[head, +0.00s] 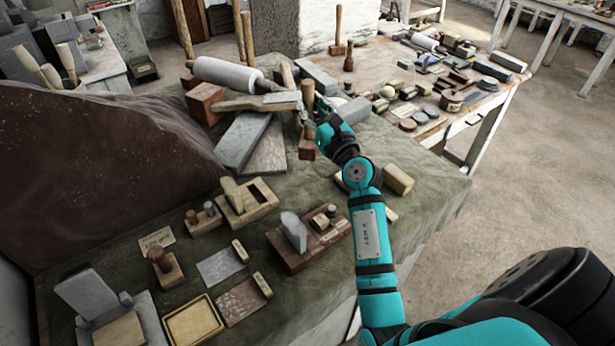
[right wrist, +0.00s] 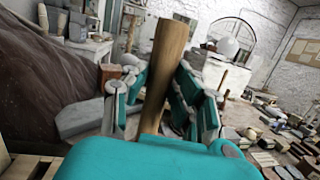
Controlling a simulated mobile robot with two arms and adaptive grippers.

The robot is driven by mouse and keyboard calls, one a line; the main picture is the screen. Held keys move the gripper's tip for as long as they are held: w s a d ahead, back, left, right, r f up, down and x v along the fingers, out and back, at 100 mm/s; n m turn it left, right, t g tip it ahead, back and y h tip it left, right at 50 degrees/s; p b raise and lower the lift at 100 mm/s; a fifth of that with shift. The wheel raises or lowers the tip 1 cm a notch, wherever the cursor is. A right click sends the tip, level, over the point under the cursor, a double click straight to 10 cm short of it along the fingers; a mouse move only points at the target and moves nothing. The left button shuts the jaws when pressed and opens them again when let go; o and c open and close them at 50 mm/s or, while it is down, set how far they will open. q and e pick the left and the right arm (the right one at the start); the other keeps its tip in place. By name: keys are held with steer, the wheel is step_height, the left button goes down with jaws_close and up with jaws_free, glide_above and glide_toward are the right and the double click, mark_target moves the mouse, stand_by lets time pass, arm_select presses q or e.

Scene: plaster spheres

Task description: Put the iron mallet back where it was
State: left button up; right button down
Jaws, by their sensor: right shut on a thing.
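My right gripper (head: 315,122) is shut on the upright wooden handle (head: 307,96) of a mallet, which I take to be the iron mallet. Its reddish-brown block head (head: 308,146) hangs below the fingers, over the green-covered table (head: 345,262). I cannot tell whether the head touches anything under it. In the right wrist view the handle (right wrist: 165,75) stands between the two teal fingers, leaning slightly right; the head is hidden there. My left gripper is not in view.
Close by lie a grey stone slab (head: 242,140), a white roller (head: 226,74) and a red-brown block (head: 204,103). A large dark boulder (head: 95,170) fills the left.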

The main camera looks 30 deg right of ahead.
mark_target(310, 140)
step_height(310, 140, down, 6)
steer(key=b, duration=0.2)
steer(key=shift+w+d+b, duration=0.1)
steer(key=shift+w+b, duration=0.05)
steer(key=shift+b, duration=0.2)
steer(key=shift+f+b, duration=1.15)
steer(key=shift+f, duration=0.7)
steer(key=c, duration=1.4)
jaws_free()
steer(key=shift+f, duration=0.3)
steer(key=shift+c, duration=0.2)
steer(key=o, duration=0.4)
steer(key=shift+c, duration=0.2)
steer(key=shift+r, duration=0.15)
steer(key=shift+s, duration=0.3)
steer(key=s+a+f+b, duration=0.1)
steer(key=s+f+b, duration=0.1)
steer(key=s, duration=0.9)
steer(key=shift+s, duration=0.2)
